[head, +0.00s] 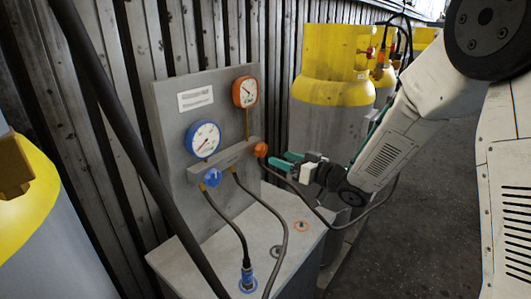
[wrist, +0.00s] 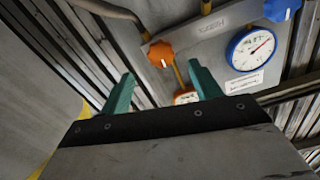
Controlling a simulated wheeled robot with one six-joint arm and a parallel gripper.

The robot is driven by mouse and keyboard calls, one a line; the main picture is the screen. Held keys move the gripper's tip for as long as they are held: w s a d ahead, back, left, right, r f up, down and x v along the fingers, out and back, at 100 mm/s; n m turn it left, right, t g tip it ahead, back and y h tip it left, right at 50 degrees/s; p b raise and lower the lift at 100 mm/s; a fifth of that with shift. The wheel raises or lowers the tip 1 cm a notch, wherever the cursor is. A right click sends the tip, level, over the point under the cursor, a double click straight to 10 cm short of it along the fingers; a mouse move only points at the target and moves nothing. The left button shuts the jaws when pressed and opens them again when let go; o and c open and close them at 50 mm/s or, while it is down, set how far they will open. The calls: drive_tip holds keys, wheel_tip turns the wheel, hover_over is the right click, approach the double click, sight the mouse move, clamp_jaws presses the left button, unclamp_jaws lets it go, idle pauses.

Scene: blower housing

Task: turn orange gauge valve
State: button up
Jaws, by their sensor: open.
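The orange gauge valve (head: 261,149) is a small lobed knob at the right end of the grey manifold bar, below the orange gauge (head: 245,92). In the wrist view the orange knob (wrist: 160,54) shows beyond and between my fingers, with a white mark on its face. The orange gauge (wrist: 186,97) is partly hidden behind a finger there. My gripper (head: 281,162) has two green fingers, open and empty, just right of and slightly below the knob, seemingly apart from it.
A blue gauge (head: 203,139) and blue knob (head: 211,177) are on the left of the grey panel. Hoses run down to a grey cabinet top (head: 240,232) with a blue fitting (head: 247,279). Yellow-topped cylinders (head: 333,80) stand behind my arm. A dark hose crosses the foreground.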

sight(264, 151)
drive_tip(key=x, duration=0.7)
drive_tip(key=shift+w+a, duration=0.15)
drive_tip(key=shift+a, duration=0.1)
drive_tip(key=c, duration=1)
